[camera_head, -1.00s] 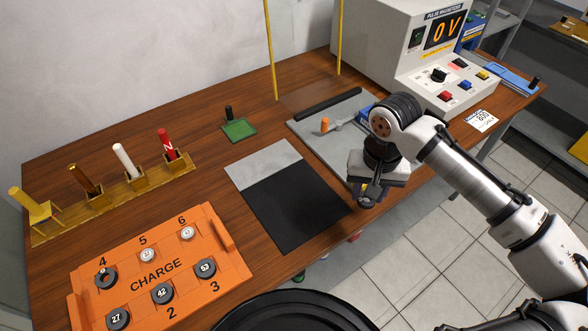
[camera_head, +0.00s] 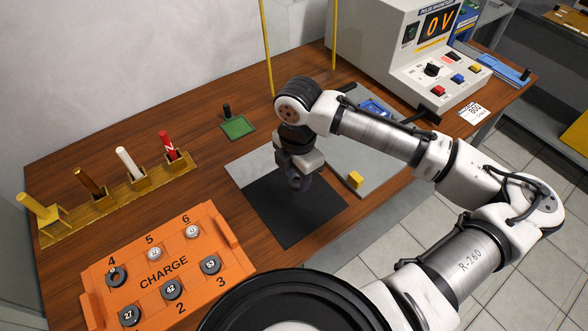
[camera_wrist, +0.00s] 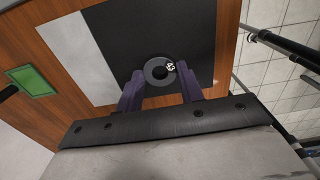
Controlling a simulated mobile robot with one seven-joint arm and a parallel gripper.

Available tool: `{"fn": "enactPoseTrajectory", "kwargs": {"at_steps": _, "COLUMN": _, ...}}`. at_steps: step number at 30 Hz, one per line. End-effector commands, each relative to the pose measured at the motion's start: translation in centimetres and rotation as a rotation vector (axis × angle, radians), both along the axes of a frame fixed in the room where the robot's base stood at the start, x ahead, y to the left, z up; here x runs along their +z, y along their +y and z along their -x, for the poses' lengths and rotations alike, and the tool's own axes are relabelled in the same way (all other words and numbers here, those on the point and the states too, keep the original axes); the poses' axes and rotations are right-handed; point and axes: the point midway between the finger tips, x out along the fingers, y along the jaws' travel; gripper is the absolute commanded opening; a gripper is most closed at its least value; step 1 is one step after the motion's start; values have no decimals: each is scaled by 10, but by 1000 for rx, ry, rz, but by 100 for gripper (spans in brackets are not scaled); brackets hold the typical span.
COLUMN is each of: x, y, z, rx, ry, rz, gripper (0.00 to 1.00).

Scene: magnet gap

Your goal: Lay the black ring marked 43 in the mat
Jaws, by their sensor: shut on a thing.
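The black ring marked 43 (camera_wrist: 150,76) is between the purple-grey fingertips of my gripper (camera_wrist: 160,88) in the wrist view. My gripper is shut on it. In the head view my gripper (camera_head: 300,186) points down over the black part of the mat (camera_head: 285,220); the ring is hard to make out there. The mat has a light grey strip at its back and also shows in the wrist view (camera_wrist: 195,30), behind the ring. I cannot tell how large the gap between ring and mat is.
An orange CHARGE tray (camera_head: 205,240) with several numbered rings and discs stands at the front left. A green pad (camera_head: 238,128) lies behind the mat. A grey plate with a yellow block (camera_head: 354,180) is at the right. A wooden rack with coloured rods (camera_head: 105,200) stands left.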

Motion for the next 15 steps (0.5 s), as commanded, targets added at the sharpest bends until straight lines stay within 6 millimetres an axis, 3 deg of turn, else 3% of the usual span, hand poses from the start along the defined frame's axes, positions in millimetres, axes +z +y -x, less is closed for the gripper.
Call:
{"fn": "enactPoseTrajectory", "kwargs": {"at_steps": 5, "x": 1, "y": 7, "z": 1, "rx": 116, "ry": 0, "rz": 0, "gripper": 17}}
{"fn": "enactPoseTrajectory", "kwargs": {"at_steps": 15, "x": 1, "y": 7, "z": 1, "rx": 124, "ry": 0, "rz": 0, "gripper": 17}}
